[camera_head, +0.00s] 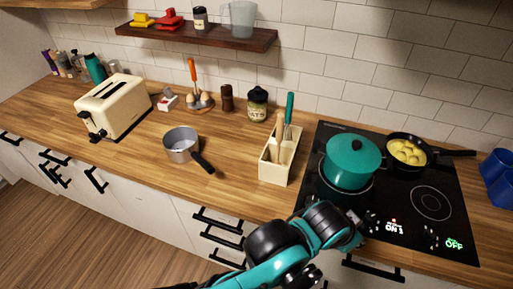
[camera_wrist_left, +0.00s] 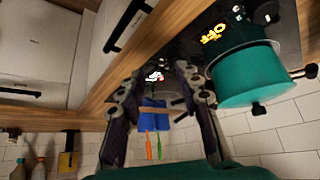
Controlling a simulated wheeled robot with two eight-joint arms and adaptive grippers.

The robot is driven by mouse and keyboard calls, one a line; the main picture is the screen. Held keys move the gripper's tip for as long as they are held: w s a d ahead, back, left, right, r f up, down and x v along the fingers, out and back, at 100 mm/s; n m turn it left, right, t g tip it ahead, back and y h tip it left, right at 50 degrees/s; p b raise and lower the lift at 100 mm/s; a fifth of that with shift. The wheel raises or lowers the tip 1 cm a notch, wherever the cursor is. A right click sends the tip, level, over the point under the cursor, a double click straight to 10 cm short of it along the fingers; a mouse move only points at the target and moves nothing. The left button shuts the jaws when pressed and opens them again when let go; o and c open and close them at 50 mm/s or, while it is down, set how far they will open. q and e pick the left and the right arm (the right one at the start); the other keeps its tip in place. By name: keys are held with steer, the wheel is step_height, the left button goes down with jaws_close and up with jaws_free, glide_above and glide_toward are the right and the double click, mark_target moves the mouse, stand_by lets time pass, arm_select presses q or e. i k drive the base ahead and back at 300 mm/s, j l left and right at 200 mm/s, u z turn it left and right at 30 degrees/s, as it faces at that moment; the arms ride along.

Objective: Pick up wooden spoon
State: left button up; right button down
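The wooden spoon (camera_head: 281,124) stands in a cream utensil box (camera_head: 272,170) on the counter, left of the stove, with its lower part inside the box. A green-handled utensil (camera_head: 290,106) stands beside it. My left gripper (camera_head: 369,222) is over the front of the stove, right of the box and apart from the spoon. In the left wrist view its two fingers (camera_wrist_left: 160,80) are spread with nothing held between them. I cannot make out the spoon in that view. My right gripper is not in view.
A teal pot (camera_head: 350,165) and a black pan with yellow food (camera_head: 408,152) sit on the black stove (camera_head: 430,225). The pot also shows close to my gripper in the wrist view (camera_wrist_left: 245,75). A saucepan (camera_head: 182,146) stands left of the box. The counter between them is clear.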

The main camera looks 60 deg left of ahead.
mark_target(281, 118)
steer(key=j+u, duration=0.1)
steer(key=u, duration=1.75)
